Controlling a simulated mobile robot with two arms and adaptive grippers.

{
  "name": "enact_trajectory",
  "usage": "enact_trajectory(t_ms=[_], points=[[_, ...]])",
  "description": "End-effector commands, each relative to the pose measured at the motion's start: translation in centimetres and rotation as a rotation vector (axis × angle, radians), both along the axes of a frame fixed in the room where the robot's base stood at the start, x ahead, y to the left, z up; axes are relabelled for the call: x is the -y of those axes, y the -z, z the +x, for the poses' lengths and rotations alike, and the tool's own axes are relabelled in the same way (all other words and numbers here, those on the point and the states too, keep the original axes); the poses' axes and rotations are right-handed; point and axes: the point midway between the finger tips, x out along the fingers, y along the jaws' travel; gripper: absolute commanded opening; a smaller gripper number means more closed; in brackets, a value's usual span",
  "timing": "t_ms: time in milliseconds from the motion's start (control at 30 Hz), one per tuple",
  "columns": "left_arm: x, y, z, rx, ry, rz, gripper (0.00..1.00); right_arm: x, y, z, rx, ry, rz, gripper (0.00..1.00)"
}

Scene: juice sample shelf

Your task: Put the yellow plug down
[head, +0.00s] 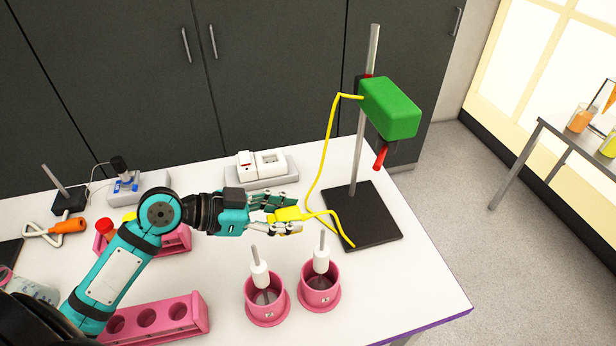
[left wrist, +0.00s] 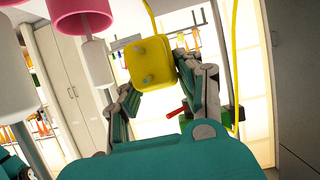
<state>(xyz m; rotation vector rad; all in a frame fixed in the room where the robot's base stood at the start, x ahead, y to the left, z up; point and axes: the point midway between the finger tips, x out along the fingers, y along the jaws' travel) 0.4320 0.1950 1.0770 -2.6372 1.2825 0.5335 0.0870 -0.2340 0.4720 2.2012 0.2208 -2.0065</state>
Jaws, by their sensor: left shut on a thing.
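The yellow plug (head: 287,214) is between the fingers of my left gripper (head: 284,213), which is shut on it above the white table. In the left wrist view the plug (left wrist: 150,62) shows its face with metal pins, held between the fingertips of my left gripper (left wrist: 158,72). A yellow cable (head: 325,150) runs from the plug side up to a green box (head: 391,108) on a stand. Part of the cable lies by the black base. My right gripper is not in view.
A white socket block (head: 262,167) stands behind the gripper. The black stand base (head: 362,222) is to the right. Two pink pots (head: 267,312) (head: 319,298) with white-handled rods stand in front. A pink rack (head: 160,318) is front left. The table's right front is clear.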

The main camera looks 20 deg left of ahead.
Motion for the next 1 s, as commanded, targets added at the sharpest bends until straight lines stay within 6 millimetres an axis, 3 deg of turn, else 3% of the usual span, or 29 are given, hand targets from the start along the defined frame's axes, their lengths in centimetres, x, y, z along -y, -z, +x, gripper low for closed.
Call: enact_trajectory(t_ms=[200, 400, 600, 1000], points=[[-3.3, 0.6, 6.3, -0.024, -0.250, -0.005, 0.03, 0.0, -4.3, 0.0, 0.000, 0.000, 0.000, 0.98], [-5.7, 2.4, 9.9, 0.001, -0.406, 0.007, 0.03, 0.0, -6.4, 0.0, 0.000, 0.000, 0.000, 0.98], [-6.0, 6.4, 10.3, 0.004, -0.429, 0.010, 0.03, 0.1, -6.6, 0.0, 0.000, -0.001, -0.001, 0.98], [-6.0, 11.7, 10.3, 0.007, -0.428, 0.009, 0.03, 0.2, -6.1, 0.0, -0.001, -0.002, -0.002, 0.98]])
